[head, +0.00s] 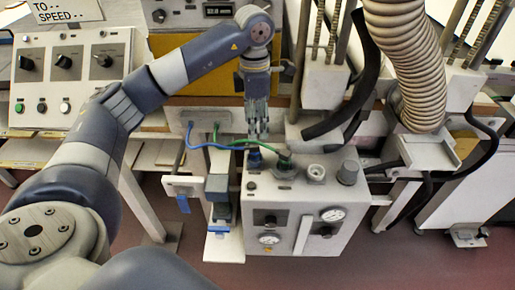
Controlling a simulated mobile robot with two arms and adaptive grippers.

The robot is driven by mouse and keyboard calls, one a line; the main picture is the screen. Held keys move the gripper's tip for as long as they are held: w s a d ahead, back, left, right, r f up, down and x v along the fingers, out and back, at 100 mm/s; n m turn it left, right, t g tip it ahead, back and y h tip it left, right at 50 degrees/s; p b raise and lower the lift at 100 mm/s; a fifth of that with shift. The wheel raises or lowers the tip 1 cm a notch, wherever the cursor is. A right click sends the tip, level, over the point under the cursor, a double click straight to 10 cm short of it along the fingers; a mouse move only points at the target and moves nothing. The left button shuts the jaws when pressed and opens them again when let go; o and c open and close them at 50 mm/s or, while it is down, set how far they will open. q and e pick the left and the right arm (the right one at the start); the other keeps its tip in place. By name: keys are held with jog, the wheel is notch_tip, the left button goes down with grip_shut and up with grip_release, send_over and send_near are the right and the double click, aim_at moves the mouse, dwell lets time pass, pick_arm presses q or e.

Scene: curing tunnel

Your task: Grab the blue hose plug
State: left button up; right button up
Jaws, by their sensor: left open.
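The blue hose plug (254,158) sits upright on the top of a grey box unit (325,200), at its left rear corner. A thin blue hose (196,147) runs from the plug to the left. My left gripper (258,133) points down just above the blue plug, open, with nothing seen between its fingers. Whether the fingertips touch the plug or hose is hard to tell. My right gripper is out of view.
A green hose plug (284,160) stands close to the right of the blue one, with its green hose passing near my fingers. A grey cap (316,172) and a knob (348,172) are further right. A control panel (68,75) and ribbed duct (410,60) flank the area.

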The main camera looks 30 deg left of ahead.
aim_at(254, 143)
pick_arm(q)
jog(key=shift+s+a+f, duration=0.1)
jog(key=shift+a+f, duration=0.15)
jog(key=shift+f, duration=0.15)
notch_tip(254, 143, down, 4)
jog(key=shift+f, duration=0.2)
jog(key=shift+f+p, duration=0.85)
jog(key=shift+f, duration=1.85)
grip_shut()
